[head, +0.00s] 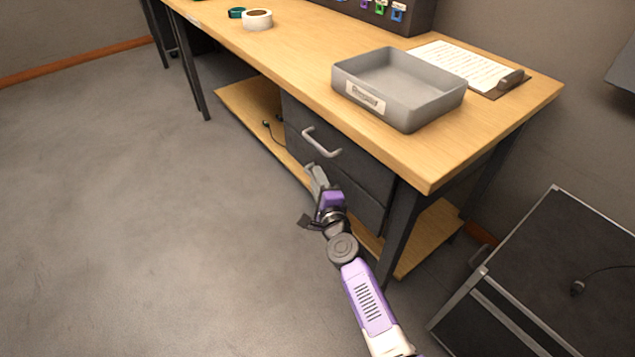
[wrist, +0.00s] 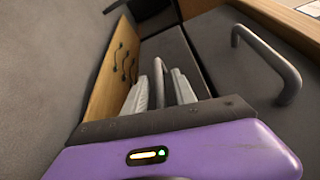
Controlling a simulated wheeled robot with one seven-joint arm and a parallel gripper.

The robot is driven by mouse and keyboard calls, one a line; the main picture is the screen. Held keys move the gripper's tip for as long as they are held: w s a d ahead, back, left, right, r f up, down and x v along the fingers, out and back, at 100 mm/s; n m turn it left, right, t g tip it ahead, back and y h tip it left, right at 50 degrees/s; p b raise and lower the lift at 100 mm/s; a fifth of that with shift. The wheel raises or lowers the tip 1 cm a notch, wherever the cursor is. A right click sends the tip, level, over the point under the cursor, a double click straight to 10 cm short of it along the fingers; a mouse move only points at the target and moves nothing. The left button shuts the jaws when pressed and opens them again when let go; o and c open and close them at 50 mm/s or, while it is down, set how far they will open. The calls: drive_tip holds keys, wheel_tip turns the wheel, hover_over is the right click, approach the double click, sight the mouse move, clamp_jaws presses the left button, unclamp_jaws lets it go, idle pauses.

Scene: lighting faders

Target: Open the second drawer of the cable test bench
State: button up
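The cable test bench (head: 265,60) has dark drawers under its wooden top. The upper drawer (head: 360,167) has a grey bar handle (head: 322,143), which also shows at the right in the wrist view (wrist: 268,62). The second drawer (head: 365,208) is below it; both look shut. My gripper (head: 317,178) is at the second drawer's front and hides part of it. In the wrist view, a grey bar, apparently the second drawer's handle (wrist: 159,78), stands between my two pale fingers (wrist: 160,92). The fingers look apart, with narrow gaps beside the bar; contact is unclear.
A grey tray (head: 408,112) and a clipboard (head: 470,68) lie on the benchtop, with tape rolls (head: 257,18) farther left. A low wooden shelf (head: 255,108) runs left of the drawers. A dark case (head: 555,270) stands at the right. The floor at left is clear.

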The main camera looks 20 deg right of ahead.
clamp_jaws()
idle(1.4)
